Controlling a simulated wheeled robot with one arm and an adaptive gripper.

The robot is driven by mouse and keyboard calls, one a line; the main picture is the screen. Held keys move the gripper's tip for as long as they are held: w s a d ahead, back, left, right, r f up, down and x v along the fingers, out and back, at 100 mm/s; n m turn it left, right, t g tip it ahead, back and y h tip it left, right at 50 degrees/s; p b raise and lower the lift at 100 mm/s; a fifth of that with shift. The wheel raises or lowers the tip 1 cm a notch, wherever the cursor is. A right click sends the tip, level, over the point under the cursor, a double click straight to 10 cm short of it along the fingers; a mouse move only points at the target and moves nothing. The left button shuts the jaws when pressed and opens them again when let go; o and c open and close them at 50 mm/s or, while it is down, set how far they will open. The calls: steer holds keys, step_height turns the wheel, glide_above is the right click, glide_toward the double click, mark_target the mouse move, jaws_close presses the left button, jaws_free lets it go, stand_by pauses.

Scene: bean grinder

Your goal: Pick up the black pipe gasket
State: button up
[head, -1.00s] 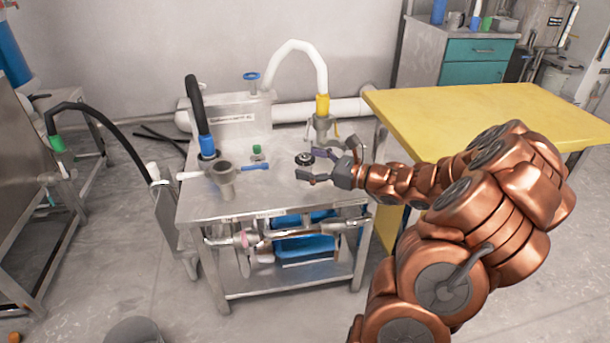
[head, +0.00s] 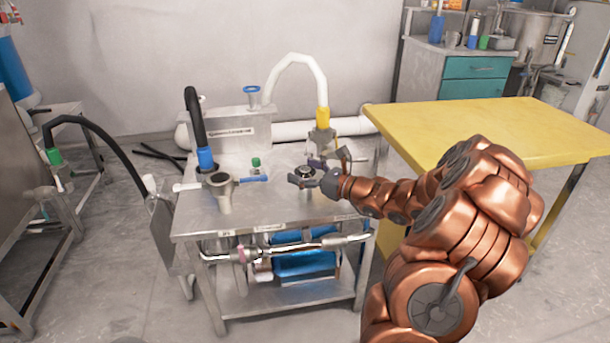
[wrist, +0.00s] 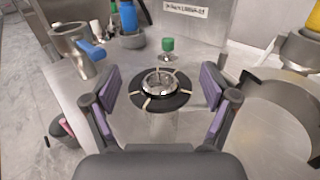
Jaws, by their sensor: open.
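The black pipe gasket is a dark ring (wrist: 178,101) around a shiny metal center, lying on top of an upright metal pipe stub in the wrist view. In the wrist view my gripper (wrist: 163,101) is open, with one purple-padded finger on each side of the gasket. A gap shows between each finger and the ring, so it is not gripped.
A metal funnel-like fitting with a blue handle (head: 222,186) stands left on the steel table (head: 270,207). A green-capped piece (head: 256,163) stands behind the gasket. A yellow-collared white hose (head: 322,117) rises at the back right. The yellow table (head: 480,120) is clear.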

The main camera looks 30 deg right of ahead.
steer(key=shift+w+a, duration=0.1)
steer(key=shift+w, duration=0.1)
steer(key=shift+c, duration=0.4)
steer(key=c, duration=0.9)
steer(key=shift+o, duration=0.2)
